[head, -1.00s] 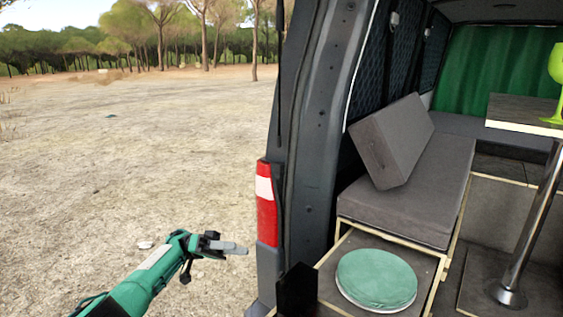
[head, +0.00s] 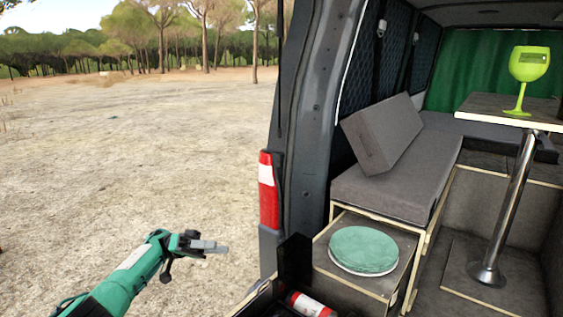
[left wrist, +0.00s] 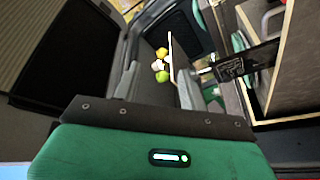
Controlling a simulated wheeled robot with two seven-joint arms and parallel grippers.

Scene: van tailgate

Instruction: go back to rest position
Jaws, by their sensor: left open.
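My left gripper (head: 208,246) is at the lower left in the head view, outside the van and left of its rear pillar. It is open, with nothing between its fingers. It is apart from the van and from the things inside. The left wrist view looks into the van at a tilt, with the green gripper body (left wrist: 152,158) across the bottom. My right gripper is in neither view.
The van's rear pillar and red tail light (head: 268,190) stand right of my left gripper. A green round cushion-like disc (head: 363,249) lies on a low box. A green goblet (head: 528,68) stands on the table (head: 497,108). A red can (head: 309,304) shows below. Open ground lies left.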

